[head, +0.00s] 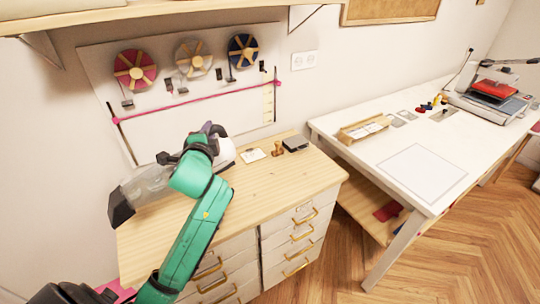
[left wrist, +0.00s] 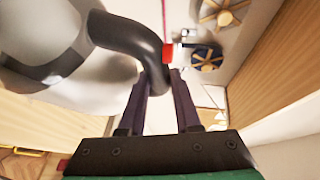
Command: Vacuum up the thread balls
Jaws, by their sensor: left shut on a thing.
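A handheld vacuum (head: 150,183) with a clear grey nozzle, dark mouth and white body is above the left part of the wooden drawer cabinet. I cannot tell whether its mouth touches the top. My left gripper (head: 212,132) is shut on its dark handle. In the left wrist view, the fingers of the left gripper (left wrist: 160,88) close around the curved black handle of the vacuum (left wrist: 128,32), near a red part. My green left arm hides part of the vacuum and cabinet top. I cannot make out any thread balls. My right gripper is not in view.
The wooden cabinet top (head: 285,182) is bare at its front right. A stamp (head: 278,149) and a dark box (head: 295,144) stand at its back edge. A white table (head: 385,150) with a tray (head: 362,130) and a press (head: 490,95) is to the right. A shelf hangs above.

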